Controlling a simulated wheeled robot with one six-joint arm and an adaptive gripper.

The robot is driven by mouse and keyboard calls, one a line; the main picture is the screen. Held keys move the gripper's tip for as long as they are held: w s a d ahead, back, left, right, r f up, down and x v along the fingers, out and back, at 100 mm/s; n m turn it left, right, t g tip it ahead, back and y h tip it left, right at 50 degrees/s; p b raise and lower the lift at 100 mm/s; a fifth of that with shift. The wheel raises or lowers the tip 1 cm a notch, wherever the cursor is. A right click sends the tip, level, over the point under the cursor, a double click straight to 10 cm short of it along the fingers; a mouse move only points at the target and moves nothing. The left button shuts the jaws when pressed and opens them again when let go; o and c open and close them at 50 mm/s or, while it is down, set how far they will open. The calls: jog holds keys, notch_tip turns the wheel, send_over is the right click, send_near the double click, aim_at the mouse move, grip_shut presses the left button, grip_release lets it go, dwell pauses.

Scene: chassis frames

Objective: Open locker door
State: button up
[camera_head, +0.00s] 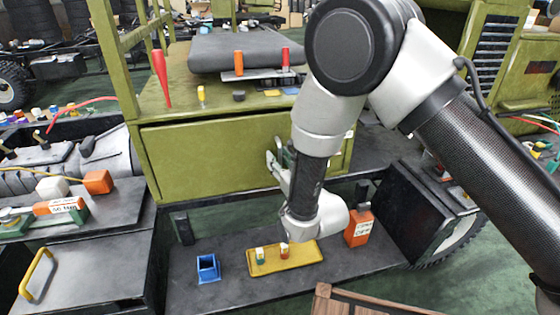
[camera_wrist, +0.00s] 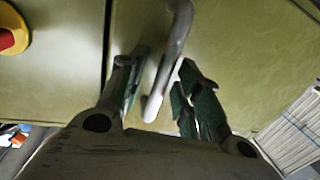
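The olive-green locker door (camera_head: 205,160) appears shut below the green top surface in the head view. In the wrist view, its green face (camera_wrist: 245,45) fills the background, with a dark seam left of the handle. A grey bar handle (camera_wrist: 172,55) stands out from this face. No firm grip shows. In the head view, my gripper (camera_head: 279,158) is at the right part of the door; my wrist hides the handle there.
Below the door, a dark shelf holds a blue holder (camera_head: 208,268), a yellow tray (camera_head: 262,270) with small bottles, and an orange container (camera_head: 359,228). A red and yellow knob (camera_wrist: 12,32) sits left of the seam.

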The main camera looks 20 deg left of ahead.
grip_shut()
